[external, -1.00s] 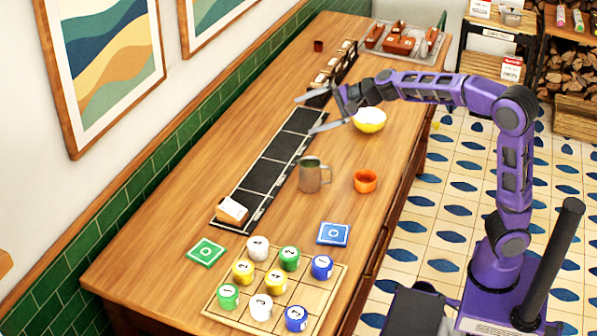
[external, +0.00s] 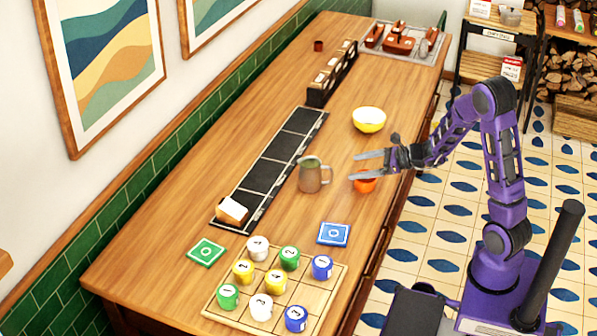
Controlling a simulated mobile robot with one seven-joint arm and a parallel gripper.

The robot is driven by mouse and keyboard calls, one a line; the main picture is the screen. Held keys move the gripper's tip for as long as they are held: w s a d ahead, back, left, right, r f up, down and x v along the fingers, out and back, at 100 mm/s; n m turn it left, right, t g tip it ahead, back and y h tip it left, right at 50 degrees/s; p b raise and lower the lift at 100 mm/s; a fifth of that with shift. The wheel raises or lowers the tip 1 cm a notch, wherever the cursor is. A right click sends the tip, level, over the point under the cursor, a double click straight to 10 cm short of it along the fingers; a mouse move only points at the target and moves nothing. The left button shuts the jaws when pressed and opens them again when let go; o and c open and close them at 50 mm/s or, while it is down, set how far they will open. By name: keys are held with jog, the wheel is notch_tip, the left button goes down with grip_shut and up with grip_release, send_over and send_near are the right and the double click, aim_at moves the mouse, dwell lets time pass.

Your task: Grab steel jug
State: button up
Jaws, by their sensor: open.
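The steel jug (external: 310,176) stands upright on the wooden counter, beside the right edge of the black tile strip. It is grey-brown metal with a handle on its right side and a greenish look inside its mouth. My gripper (external: 353,168) is open and empty, to the right of the jug, with its fingers pointing left towards it. The fingertips look apart from the jug. The gripper appears above an orange cup (external: 366,186) and covers its upper part.
A yellow bowl (external: 369,120) with white inside stands behind the gripper. A black tile strip (external: 265,175) lies left of the jug. Blue (external: 333,234) and green (external: 206,251) square cards and a wooden board (external: 335,280) with numbered cups lie in front. The counter between cards and jug is clear.

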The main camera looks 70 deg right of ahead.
send_near(310, 175)
jog(key=w+d+f, duration=0.1)
jog(key=w+f, duration=0.2)
jog(key=w+d+f, duration=0.1)
jog(key=w, duration=0.1)
jog(key=shift+w+d+f+b, duration=0.15)
jog(key=shift+d+f+b, duration=0.15)
jog(key=shift+d, duration=0.1)
jog(key=shift+x, duration=2.75)
jog(key=shift+a+r, duration=0.1)
jog(key=shift+a, duration=0.1)
jog(key=c, duration=1.4)
jog(key=shift+r, duration=0.1)
